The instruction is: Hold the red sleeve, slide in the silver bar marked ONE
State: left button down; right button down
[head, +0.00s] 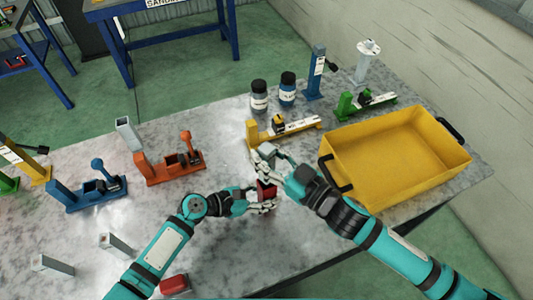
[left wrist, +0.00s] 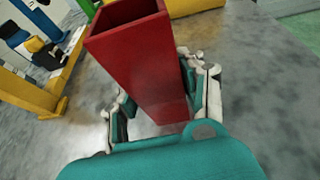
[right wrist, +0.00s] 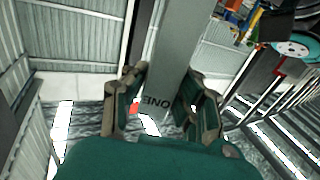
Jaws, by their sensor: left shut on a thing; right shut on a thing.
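The red sleeve (left wrist: 145,60) is a hollow square tube. My left gripper (left wrist: 160,110) is shut around it, and its open end looks empty in the left wrist view. In the head view the sleeve (head: 266,190) shows small between the fingers of my left gripper (head: 262,203). The silver bar (right wrist: 172,65), with ONE printed on it, is held in my right gripper (right wrist: 160,108), which is shut on it. In the head view my right gripper (head: 266,160) is just above the sleeve, and its fingers mostly hide the bar. Bar and sleeve appear apart.
A yellow crate (head: 400,193) stands to the right. A yellow fixture (head: 300,130) is behind my grippers, with two bottles (head: 259,97) beyond. Orange (head: 175,174) and blue (head: 75,195) fixtures stand left. Other silver bars (head: 117,245) and a red piece (head: 173,285) are front left.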

jog(key=shift+f, duration=0.3)
jog(key=shift+f, duration=0.2)
jog(key=c, duration=1.1)
grip_release()
jog(key=shift+o, duration=0.2)
jog(key=shift+r, duration=0.1)
jog(key=shift+r, duration=0.4)
jog(key=v, duration=1.2)
jog(key=shift+r, duration=0.1)
